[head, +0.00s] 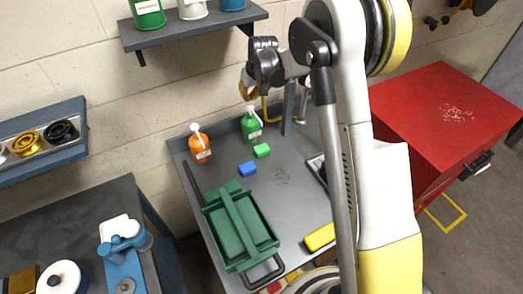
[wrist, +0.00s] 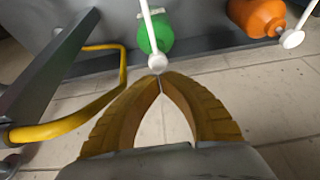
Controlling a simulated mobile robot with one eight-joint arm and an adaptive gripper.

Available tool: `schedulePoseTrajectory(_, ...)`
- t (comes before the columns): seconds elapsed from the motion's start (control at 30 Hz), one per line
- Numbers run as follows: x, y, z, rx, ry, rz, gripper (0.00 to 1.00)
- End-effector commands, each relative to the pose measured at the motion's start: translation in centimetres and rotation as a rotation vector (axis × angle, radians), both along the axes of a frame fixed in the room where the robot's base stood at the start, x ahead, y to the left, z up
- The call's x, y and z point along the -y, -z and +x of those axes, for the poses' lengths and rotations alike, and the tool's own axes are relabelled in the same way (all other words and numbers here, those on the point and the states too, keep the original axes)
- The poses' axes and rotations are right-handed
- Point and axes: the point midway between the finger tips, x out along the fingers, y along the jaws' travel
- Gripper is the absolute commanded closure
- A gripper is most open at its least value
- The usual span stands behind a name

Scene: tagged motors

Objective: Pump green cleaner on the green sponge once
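The green cleaner bottle (head: 251,128) with a white pump stands at the back of the grey work table (head: 290,190). The small green sponge (head: 262,151) lies just in front of it, flat on the table. My gripper (head: 248,92) is over the green bottle, pointing down at its pump. In the wrist view the two yellow-brown fingertips (wrist: 160,79) meet and hold nothing. The white pump head (wrist: 156,63) of the green bottle (wrist: 156,34) shows right at the fingertips. I cannot tell whether they touch. The green sponge does not show in the wrist view.
An orange bottle (head: 201,148) with a white pump stands left of the green one; a blue sponge (head: 248,169) lies between and in front. A green toolbox (head: 238,222) fills the front left. A yellow bar (wrist: 75,118) stands beside my gripper. A yellow sponge (head: 320,237) lies front right.

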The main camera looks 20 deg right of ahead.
Motion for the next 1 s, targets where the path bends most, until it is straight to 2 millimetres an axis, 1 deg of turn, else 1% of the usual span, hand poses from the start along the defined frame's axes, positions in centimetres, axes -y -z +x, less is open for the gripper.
schedulePoseTrajectory(0.2,0.0,-2.5,0.0,0.0,0.0,0.0,1.0)
schedulePoseTrajectory(0.5,0.0,-5.6,0.0,0.0,0.0,0.0,1.0)
schedulePoseTrajectory(0.6,0.0,-5.9,0.1,0.001,0.0,0.0,1.0)
schedulePoseTrajectory(1.0,-0.1,-5.9,0.1,0.001,-0.001,0.0,1.0)
